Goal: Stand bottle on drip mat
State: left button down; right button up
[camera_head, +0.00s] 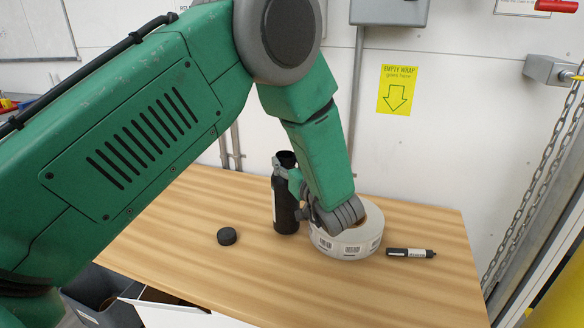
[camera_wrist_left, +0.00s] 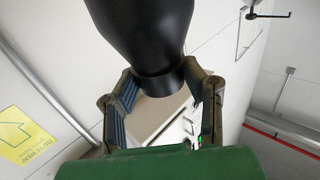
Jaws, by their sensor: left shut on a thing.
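A black bottle (camera_head: 286,212) with a pale label strip is upright over the wooden table, left of a white roll. I cannot tell whether its base touches the wood. My left gripper (camera_head: 287,174) is shut on the bottle near its top. In the left wrist view the bottle (camera_wrist_left: 140,35) fills the upper middle, and the fingers of my left gripper (camera_wrist_left: 160,88) are on both sides of its narrower end. I see no drip mat that I can make out; my arm hides part of the scene. My right gripper is out of view.
The white roll (camera_head: 345,245) with printed labels lies close beside the bottle. A dark marker (camera_head: 410,253) lies to its right. A small black round cap (camera_head: 227,236) lies left of the bottle.

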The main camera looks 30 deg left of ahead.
pick_arm(q)
jog(key=r, duration=0.4)
jog(key=r+p, duration=0.1)
jog(key=r, duration=0.2)
jog(key=shift+d+r, duration=0.1)
jog(key=shift+d, duration=0.2)
jog(key=shift+a+r, duration=0.5)
jog(key=shift+a, duration=0.2)
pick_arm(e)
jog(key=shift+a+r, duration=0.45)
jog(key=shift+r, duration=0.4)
pick_arm(q)
jog(key=shift+d, duration=0.1)
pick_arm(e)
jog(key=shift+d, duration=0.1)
pick_arm(q)
jog(key=shift+d+r, duration=0.1)
jog(key=shift+d, duration=0.2)
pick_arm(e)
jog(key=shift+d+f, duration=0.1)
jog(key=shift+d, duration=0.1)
pick_arm(q)
jog(key=shift+a, duration=0.15)
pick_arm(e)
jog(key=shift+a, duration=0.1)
